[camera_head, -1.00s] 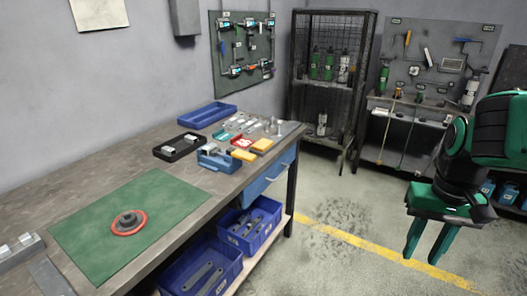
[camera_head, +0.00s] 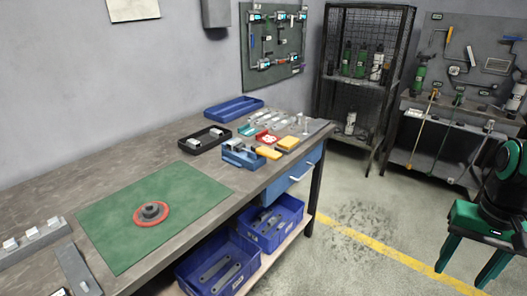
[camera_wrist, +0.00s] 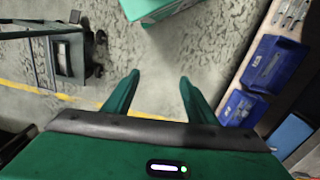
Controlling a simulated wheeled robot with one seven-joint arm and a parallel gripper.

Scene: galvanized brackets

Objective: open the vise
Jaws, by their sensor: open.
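A small blue vise (camera_head: 239,156) with grey metal at its jaws stands near the right front edge of the workbench (camera_head: 88,176). The gap between its jaws is too small to make out, and I see no handle clearly. My gripper (camera_head: 462,276) is at the lower right of the head view, over the floor and well away from the bench and the vise. Its two green fingers point down, apart, with nothing between them. In the wrist view my gripper (camera_wrist: 160,78) also shows open and empty above the floor. The vise is not seen in the wrist view.
Yellow blocks (camera_head: 287,143), a black tray (camera_head: 204,139) and a blue tray (camera_head: 233,108) lie near the vise. A green mat (camera_head: 110,225) holds a red disc (camera_head: 151,214). Blue bins (camera_head: 271,222) sit below. The floor between bench and gripper is clear.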

